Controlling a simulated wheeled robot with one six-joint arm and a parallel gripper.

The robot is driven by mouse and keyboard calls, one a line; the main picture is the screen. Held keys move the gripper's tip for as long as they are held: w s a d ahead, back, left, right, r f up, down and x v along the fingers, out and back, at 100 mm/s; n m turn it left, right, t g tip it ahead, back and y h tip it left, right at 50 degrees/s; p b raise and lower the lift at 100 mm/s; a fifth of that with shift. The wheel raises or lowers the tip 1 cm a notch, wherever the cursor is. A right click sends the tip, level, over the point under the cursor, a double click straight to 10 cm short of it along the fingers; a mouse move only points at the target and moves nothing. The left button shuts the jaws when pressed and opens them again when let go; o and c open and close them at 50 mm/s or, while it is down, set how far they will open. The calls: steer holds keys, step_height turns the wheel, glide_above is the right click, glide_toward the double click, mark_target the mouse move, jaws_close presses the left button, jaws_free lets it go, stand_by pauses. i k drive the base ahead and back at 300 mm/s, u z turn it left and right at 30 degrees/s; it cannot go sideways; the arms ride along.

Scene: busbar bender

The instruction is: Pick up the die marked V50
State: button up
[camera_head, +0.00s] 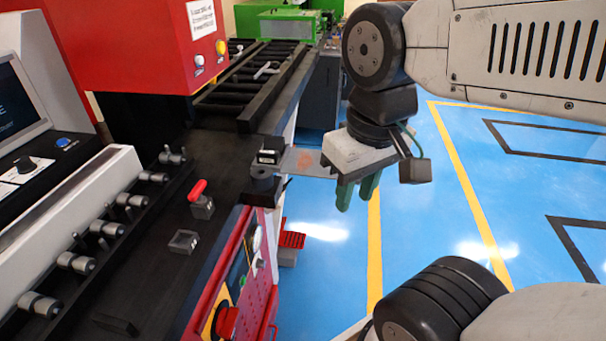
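No V50 marking is legible, so I cannot tell which part is that die. Several grey metal pieces with round ends, including one at the near end (40,304), stand in a row along a dark rack at the left. A small square grey block (184,242) and a grey piece with a red handle (201,200) sit on the black machine bed (150,270). My gripper (356,202) hangs with its green fingers pointing down, right of the bed and above the blue floor. The fingers are slightly apart, with nothing visible between them.
The red machine head (135,40) overhangs the bed. A screen console (22,105) is at left. The blue floor (500,200) is clear at right.

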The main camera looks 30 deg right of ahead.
mark_target(274, 146)
steer(key=u, duration=0.55)
steer(key=k, duration=0.7)
steer(key=z, duration=1.3)
steer(key=k, duration=0.4)
steer(key=z, duration=0.95)
steer(key=i, duration=0.7)
steer(key=u, duration=1.1)
steer(key=i, duration=0.45)
steer(key=u, duration=0.45)
